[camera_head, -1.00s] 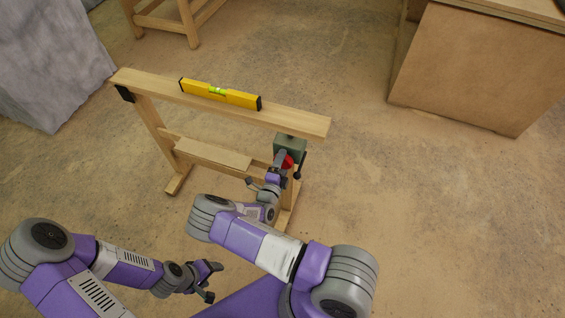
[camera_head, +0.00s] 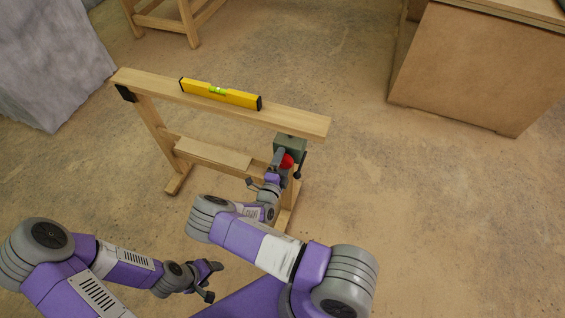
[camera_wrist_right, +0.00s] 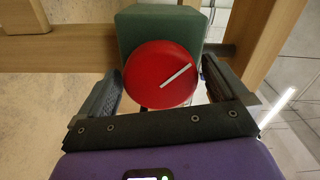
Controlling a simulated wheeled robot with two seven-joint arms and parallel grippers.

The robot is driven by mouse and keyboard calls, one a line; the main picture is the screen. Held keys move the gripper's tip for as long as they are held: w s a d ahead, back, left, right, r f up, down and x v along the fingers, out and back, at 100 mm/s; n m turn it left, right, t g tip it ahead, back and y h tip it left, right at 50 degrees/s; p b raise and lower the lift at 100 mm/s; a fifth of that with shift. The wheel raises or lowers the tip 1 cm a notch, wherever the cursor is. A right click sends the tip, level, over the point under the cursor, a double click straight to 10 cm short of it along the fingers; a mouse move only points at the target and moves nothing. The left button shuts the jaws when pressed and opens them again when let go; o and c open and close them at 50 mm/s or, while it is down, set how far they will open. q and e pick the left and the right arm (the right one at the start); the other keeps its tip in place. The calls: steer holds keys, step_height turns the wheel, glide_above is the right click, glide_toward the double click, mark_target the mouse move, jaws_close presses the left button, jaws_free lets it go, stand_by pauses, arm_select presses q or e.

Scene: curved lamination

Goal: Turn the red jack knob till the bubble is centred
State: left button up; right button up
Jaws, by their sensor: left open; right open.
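The red jack knob (camera_wrist_right: 160,75) faces the right wrist camera, with a white line on it slanting up to the right. It sits on the green jack body (camera_wrist_right: 157,24) and shows small in the head view (camera_head: 287,160). My right gripper (camera_wrist_right: 165,85) is open, with one finger on each side of the knob; I cannot tell whether they touch it. The yellow spirit level (camera_head: 222,95) lies on the wooden beam (camera_head: 295,120). My left gripper (camera_head: 208,282) is open and empty, low in the head view.
The beam rests on a wooden trestle with a lower shelf (camera_head: 212,153). A dark handle (camera_head: 298,172) sticks out at the jack's right. A large wooden cabinet (camera_head: 470,70) stands at the back right and a grey block (camera_head: 50,60) at the left. The floor on the right is clear.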

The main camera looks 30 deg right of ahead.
mark_target(282, 164)
steer(key=shift+s, duration=0.1)
steer(key=p+v, duration=0.1)
steer(key=v, duration=0.5)
steer(key=shift+a, duration=0.2)
steer(key=shift+s+a, duration=0.4)
steer(key=shift+s, duration=0.05)
